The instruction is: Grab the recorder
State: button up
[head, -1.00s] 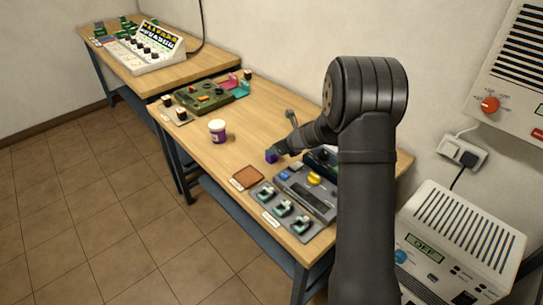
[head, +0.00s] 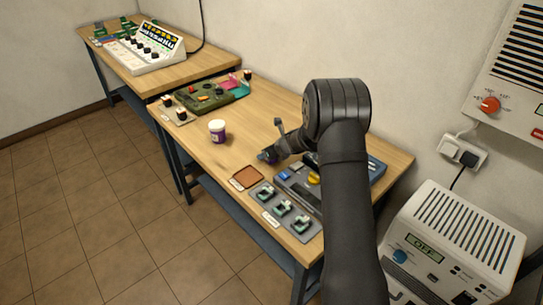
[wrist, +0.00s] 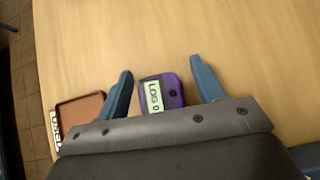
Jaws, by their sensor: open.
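The recorder (wrist: 162,93) is a small purple device with a pale display reading "LOG 0". In the wrist view it lies on the wooden table, between the two blue fingers of my gripper (wrist: 161,68). The fingers are open, one on each side, with a gap showing around the recorder. Its lower end is hidden behind the gripper body. In the head view my gripper (head: 267,156) is low over the table, and the recorder is mostly hidden by it.
A brown tray (wrist: 80,112) lies just left of the gripper. A grey device with a yellow knob and a panel with several teal clips (head: 282,208) are close by in front. A white-and-purple tub (head: 217,131) and a green device (head: 205,97) stand farther left. Bare table lies beyond the gripper.

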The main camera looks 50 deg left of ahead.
jog(key=c, duration=1.1)
